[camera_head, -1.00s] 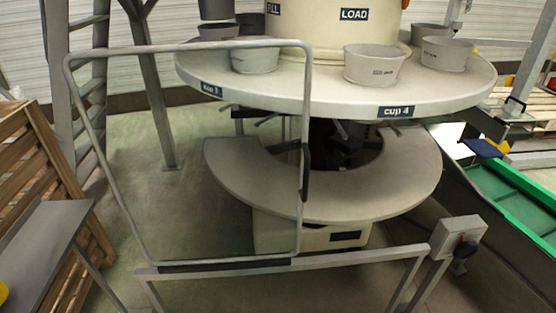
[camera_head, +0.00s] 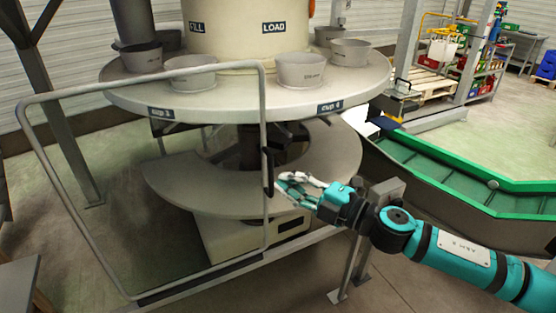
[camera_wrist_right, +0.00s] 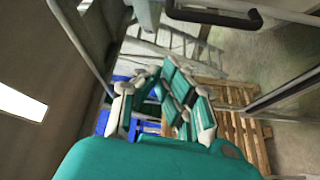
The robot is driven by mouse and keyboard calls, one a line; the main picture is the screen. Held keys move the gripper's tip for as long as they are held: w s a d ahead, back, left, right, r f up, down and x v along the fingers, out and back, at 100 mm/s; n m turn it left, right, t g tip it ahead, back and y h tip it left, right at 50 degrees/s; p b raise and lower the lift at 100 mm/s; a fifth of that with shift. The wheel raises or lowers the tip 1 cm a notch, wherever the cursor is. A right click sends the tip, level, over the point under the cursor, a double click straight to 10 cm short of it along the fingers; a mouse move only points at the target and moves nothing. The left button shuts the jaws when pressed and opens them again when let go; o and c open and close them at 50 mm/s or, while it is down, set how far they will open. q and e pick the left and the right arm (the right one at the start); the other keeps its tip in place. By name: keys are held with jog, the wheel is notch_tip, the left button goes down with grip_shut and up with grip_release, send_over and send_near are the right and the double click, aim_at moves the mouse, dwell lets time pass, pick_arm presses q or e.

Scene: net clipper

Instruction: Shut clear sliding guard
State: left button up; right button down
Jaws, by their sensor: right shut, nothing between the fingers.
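The clear sliding guard (camera_head: 264,110) is a see-through panel in a grey tube frame, standing upright in front of the left part of the round machine. Its black handle (camera_head: 268,172) is on the frame's right upright. The right part of the machine front is uncovered. My right gripper (camera_head: 284,184), teal with pale finger joints, is just right of the handle; I cannot tell whether it touches it. It is shut and empty. In the right wrist view, the gripper (camera_wrist_right: 160,82) points away and a black handle (camera_wrist_right: 215,16) shows above it. My left gripper is out of view.
The guard's bottom rail (camera_head: 205,272) runs along the front. A grey box on a post (camera_head: 388,190) stands behind my right forearm. The round table (camera_head: 225,103) carries several grey cups. A green-edged conveyor (camera_head: 450,178) is at the right. A wooden pallet (camera_wrist_right: 238,125) shows in the wrist view.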

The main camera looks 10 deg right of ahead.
aim_at(266, 160)
jog(key=s+a+r+p+x, duration=0.1)
jog(key=p+x, duration=0.3)
jog(key=x, duration=0.6)
jog(key=shift+n, duration=0.3)
jog(key=d, duration=0.1)
jog(key=w+d, duration=0.1)
jog(key=d, duration=0.1)
jog(key=d+f, duration=0.1)
jog(key=shift+w+d, duration=0.25)
jog(key=shift+w, duration=0.15)
